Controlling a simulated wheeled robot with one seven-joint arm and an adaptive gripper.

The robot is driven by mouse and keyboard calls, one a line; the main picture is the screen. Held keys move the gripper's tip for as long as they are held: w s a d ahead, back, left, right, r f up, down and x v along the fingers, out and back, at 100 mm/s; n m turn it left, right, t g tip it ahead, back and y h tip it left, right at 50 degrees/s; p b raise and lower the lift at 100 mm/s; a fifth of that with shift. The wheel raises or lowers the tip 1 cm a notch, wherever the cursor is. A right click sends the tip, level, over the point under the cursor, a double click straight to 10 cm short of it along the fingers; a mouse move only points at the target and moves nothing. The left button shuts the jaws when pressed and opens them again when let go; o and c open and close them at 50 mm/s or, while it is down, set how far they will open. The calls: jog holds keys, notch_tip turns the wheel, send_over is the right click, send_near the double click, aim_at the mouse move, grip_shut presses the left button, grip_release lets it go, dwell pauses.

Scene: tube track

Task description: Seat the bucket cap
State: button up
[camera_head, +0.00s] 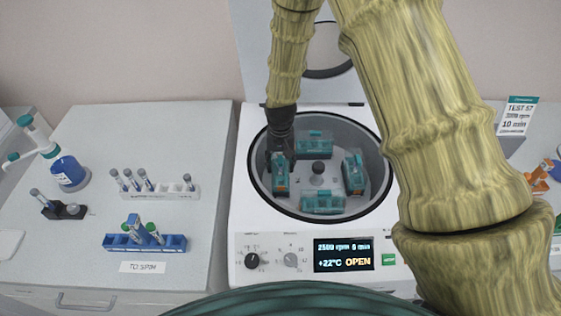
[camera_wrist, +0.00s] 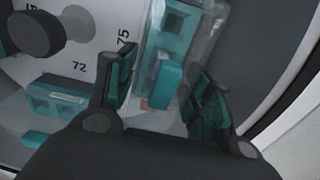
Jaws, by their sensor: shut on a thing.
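My gripper (camera_head: 279,155) reaches down into the open centrifuge (camera_head: 262,193) at the left bucket (camera_head: 280,184). In the wrist view its fingers (camera_wrist: 163,85) are shut on the clear bucket cap (camera_wrist: 207,42), one finger on each side. The cap is over the teal bucket (camera_wrist: 172,40), with a small orange and teal part below it. Whether the cap is fully down on the bucket cannot be told. The fingers and my arm hide part of this bucket in the head view.
Other teal buckets stand at the back (camera_head: 314,142), right (camera_head: 353,173) and front (camera_head: 322,204) of the rotor, around the dark hub knob (camera_head: 318,168). The bowl wall is close to my gripper. The display (camera_head: 343,255) reads OPEN. Tube racks (camera_head: 146,243) stand on the left bench.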

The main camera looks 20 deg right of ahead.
jog(key=o, duration=1.1)
notch_tip(320, 180, up, 12)
jog(key=shift+r, duration=0.1)
dwell(0.4)
dwell(0.4)
jog(key=shift+s+b, duration=0.1)
jog(key=shift+b, duration=0.35)
jog(key=c, duration=0.8)
jog(key=shift+s+a+r+b, duration=0.15)
jog(key=shift+s+b, duration=0.25)
jog(key=shift+b, duration=0.55)
grip_shut()
